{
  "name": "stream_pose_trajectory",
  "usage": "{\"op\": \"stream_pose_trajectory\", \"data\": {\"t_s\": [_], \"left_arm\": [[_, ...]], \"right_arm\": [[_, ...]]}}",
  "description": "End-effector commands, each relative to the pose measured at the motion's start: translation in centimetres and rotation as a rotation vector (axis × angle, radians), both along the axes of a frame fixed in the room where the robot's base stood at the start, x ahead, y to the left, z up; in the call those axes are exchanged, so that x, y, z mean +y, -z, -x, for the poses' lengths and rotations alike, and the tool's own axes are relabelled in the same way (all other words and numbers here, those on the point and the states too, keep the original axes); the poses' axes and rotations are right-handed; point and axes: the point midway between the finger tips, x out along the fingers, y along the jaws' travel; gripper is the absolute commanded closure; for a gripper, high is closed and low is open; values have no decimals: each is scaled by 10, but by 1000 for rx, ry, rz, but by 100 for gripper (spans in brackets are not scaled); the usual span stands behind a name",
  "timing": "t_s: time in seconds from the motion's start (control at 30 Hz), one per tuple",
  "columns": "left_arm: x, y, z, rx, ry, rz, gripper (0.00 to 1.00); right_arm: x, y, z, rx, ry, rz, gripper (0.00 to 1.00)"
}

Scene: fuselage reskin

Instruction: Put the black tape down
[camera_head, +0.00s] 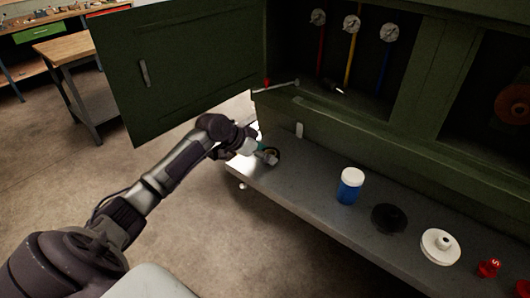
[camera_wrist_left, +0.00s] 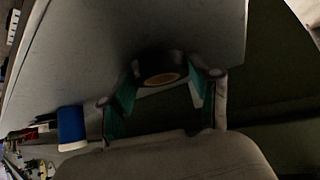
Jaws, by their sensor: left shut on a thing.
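The black tape (camera_head: 275,153) is a dark roll at the left end of the grey shelf (camera_head: 310,199), in front of the green cabinet. My left gripper (camera_head: 266,157) is shut on it. In the left wrist view the tape (camera_wrist_left: 150,66), with its tan core, sits at the tips of the green-padded fingers of my left gripper (camera_wrist_left: 163,84). The tape is at or just above the shelf surface; I cannot tell whether it touches. My right gripper is not in view.
A blue jar with a white lid (camera_head: 349,187), a black disc (camera_head: 389,218), a white disc (camera_head: 440,246) and a red item (camera_head: 489,268) stand along the shelf to the right. Shelf between tape and jar is clear. The open green door (camera_head: 185,65) hangs behind my left arm.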

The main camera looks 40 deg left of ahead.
Motion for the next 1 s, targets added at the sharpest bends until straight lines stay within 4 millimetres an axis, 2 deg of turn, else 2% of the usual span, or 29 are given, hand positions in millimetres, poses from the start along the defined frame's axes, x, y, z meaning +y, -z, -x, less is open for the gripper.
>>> {"op": "stream_pose_trajectory", "data": {"t_s": [0.1,0.13,0.27,0.67,0.77,1.0], "left_arm": [[0,4,0,0,0,0,65],[0,3,0,0,0,0,33],[0,3,0,0,0,0,13],[1,-3,1,-1,0,-1,13],[7,-11,10,-3,-1,-4,13],[23,-46,43,-1,1,-7,13]], "right_arm": [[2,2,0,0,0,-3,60],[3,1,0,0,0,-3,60],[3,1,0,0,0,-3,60],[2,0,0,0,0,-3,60],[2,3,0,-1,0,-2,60],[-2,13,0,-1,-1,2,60]]}}
